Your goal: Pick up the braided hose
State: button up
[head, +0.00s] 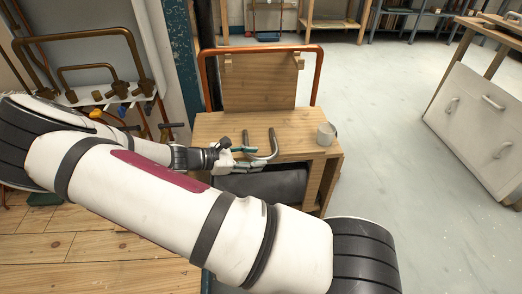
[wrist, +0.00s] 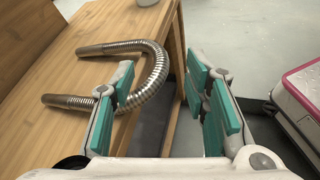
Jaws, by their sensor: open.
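The braided hose (wrist: 155,70) is a silvery, ribbed, U-shaped tube lying on the wooden bench top (wrist: 70,69). In the wrist view its bend is toward the right, near the bench edge, and its two ends point left. In the head view the hose (head: 275,146) lies near the front of the small bench. My gripper (wrist: 178,92) has its teal-padded fingers spread apart, with nothing held between them. The left finger overlaps the lower part of the hose in the picture; I cannot tell whether they touch. In the head view my gripper (head: 242,156) is just left of the hose bend.
A grey cup (head: 326,134) stands on the bench's right corner. A copper-coloured pipe frame (head: 320,75) rises around the wooden backboard (head: 258,82). A dark cylinder (head: 262,187) sits below the top. Pipes and valves (head: 118,90) are at left. Open floor (head: 390,110) lies right.

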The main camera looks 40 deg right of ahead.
aim_at(260, 159)
jog(key=b+x, duration=0.1)
jog(key=x, duration=0.1)
jog(key=f+b+x, duration=0.1)
jog(key=x, duration=0.1)
jog(key=shift+w+d+b, duration=0.1)
jog(key=shift+d+b, duration=0.05)
jog(key=shift+b, duration=0.2)
jog(key=shift+d+f, duration=0.2)
jog(key=shift+d, duration=0.2)
grip_shut()
